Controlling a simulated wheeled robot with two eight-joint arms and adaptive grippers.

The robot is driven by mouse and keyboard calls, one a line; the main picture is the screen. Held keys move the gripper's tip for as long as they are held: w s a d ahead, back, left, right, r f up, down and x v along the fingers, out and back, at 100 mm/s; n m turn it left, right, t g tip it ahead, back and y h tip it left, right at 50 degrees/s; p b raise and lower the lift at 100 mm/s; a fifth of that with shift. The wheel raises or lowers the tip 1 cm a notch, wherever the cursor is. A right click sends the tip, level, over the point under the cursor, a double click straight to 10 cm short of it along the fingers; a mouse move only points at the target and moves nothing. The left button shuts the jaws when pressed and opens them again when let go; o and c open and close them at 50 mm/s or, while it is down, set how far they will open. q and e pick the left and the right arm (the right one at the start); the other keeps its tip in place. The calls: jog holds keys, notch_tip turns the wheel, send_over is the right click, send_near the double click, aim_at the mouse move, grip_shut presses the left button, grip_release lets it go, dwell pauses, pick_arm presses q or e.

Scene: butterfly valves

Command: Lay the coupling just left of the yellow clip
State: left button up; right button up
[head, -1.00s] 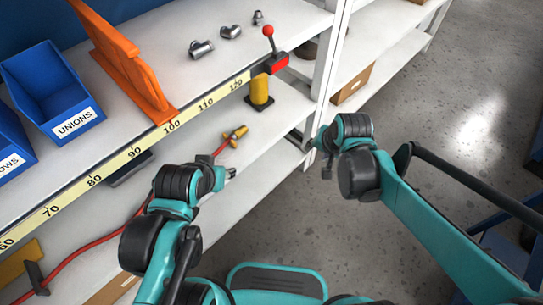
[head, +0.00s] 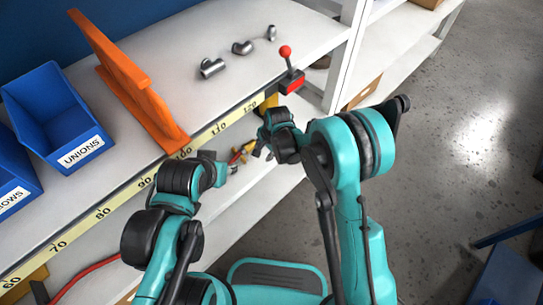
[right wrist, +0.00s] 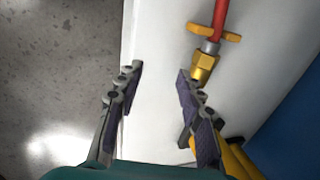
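The brass coupling (right wrist: 204,68) with yellow wings on a red hose (right wrist: 220,18) lies on the white lower shelf in the right wrist view. It is partly hidden behind my right gripper in the head view (head: 238,156). My right gripper (right wrist: 157,85) is open and empty above the shelf edge. The coupling lies just right of its right finger, outside the gap. A yellow piece with a dark base (right wrist: 240,160), perhaps the yellow clip, is partly hidden by that finger; its top peeks out in the head view (head: 270,101). My left gripper (head: 228,170) is over the shelf front, its fingers unclear.
Above is a shelf with a numbered scale strip (head: 120,197), an orange bracket (head: 130,85), a blue UNIONS bin (head: 60,115) and several grey fittings (head: 212,68). A red lever block (head: 291,80) sits at its right end. Grey floor (head: 450,170) is open at right.

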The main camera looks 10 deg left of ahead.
aim_at(250, 145)
jog(key=w+a, duration=0.2)
jog(key=a, duration=0.1)
jog(key=w+a+p, duration=0.1)
jog(key=w+a, duration=0.1)
jog(key=shift+w+a, duration=0.35)
jog(key=shift+a, duration=0.05)
jog(key=b+x, duration=0.2)
jog(key=x, duration=0.3)
jog(key=c, duration=0.8)
jog(key=shift+r, duration=0.2)
jog(key=shift+r+p, duration=1.35)
jog(key=shift+r, duration=1.6)
